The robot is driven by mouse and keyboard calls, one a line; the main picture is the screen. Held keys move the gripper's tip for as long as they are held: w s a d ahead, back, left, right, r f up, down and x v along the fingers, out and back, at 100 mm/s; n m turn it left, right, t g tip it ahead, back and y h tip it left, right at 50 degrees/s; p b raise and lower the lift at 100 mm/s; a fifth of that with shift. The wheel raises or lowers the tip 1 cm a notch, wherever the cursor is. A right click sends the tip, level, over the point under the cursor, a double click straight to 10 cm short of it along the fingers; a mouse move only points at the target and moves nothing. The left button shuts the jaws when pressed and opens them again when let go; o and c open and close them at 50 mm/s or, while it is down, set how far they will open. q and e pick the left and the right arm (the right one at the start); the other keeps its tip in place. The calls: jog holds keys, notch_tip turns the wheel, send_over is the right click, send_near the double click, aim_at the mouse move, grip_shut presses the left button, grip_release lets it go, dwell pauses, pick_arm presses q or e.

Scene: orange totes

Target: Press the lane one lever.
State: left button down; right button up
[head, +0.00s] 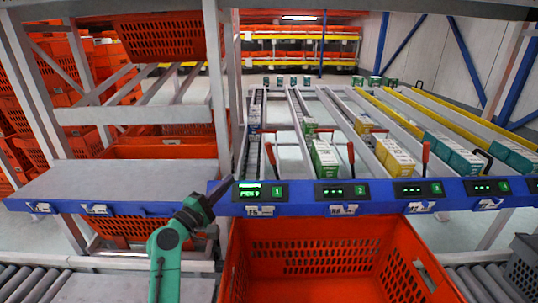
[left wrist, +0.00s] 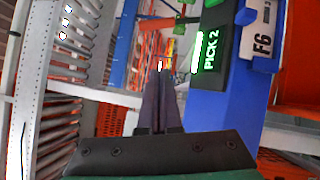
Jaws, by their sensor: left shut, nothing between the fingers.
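The lane one lever (head: 271,158) is a red-handled stick standing above the blue rail, behind the green display marked 1 (head: 277,191). My left gripper (head: 225,185) is shut and empty, its dark fingers at the left end of that display. The fingertips are to the left of the lever and apart from it. In the left wrist view my closed fingers (left wrist: 160,82) point up the picture, beside the lit display reading PICK 2 (left wrist: 211,50). My right gripper is not in view.
Blue rail (head: 300,208) carries several displays; similar levers stand at lanes two (head: 351,158) and three (head: 425,157). Lanes behind hold green, white and yellow boxes. An empty orange tote (head: 315,230) stands below the rail. A bare grey shelf (head: 120,182) is at left, beside a post (head: 217,90).

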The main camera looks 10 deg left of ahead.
pick_arm(q)
jog(key=s, duration=0.1)
send_near(267, 143)
jog(key=w+f, duration=0.1)
jog(key=w, duration=0.1)
jog(key=w+a+f, duration=0.2)
jog(key=w, duration=0.1)
jog(key=shift+w+a+f, duration=0.15)
jog(key=shift+w+f, duration=0.2)
jog(key=shift+w, duration=0.05)
jog(key=d, duration=0.1)
jog(key=w+d, duration=0.1)
jog(key=d+r+p, duration=0.1)
jog(key=shift+w+d, duration=0.2)
jog(key=shift+d, duration=0.05)
jog(key=shift+f, duration=0.1)
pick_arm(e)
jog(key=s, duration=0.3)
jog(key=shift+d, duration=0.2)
pick_arm(q)
jog(key=shift+a, duration=0.1)
